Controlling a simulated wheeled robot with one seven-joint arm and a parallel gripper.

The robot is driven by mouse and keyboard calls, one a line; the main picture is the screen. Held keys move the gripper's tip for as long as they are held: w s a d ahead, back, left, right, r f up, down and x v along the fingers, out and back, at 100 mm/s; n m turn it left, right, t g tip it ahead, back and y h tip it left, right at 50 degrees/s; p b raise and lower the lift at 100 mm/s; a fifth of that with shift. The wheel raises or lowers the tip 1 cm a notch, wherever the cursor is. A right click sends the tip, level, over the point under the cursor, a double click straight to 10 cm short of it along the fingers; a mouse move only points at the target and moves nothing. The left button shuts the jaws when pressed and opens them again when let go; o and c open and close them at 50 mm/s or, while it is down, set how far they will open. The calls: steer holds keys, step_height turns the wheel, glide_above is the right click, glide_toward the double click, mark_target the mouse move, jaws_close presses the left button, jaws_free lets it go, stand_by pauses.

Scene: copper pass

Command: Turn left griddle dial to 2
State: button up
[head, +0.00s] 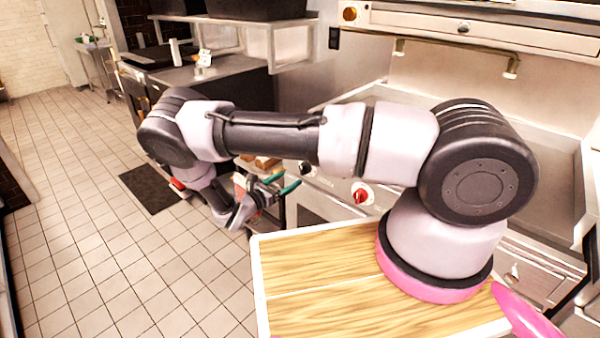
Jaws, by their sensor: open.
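The steel griddle front panel (335,187) runs behind my arm at the middle of the head view. It carries a red dial (361,195) on a pale round plate and, to its left, a dark dial (306,168) partly hidden just under my arm. Which number either dial points to is too small to read. My gripper (282,183) is open, with green-teal fingertips, to the left of the dark dial. The fingers point right toward the panel, and they look apart from the dial. I see nothing held between them.
A steel griddle top (360,95) lies behind my arm. At the back left stand a counter (215,70) with a dark appliance and a raised shelf (255,22). A dark mat (150,188) lies on the tiled floor (95,230), which is wide and clear at left.

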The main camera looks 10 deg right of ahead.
steer(key=x, duration=0.6)
steer(key=shift+w+d, duration=0.25)
steer(key=shift+d, duration=0.05)
jaws_close()
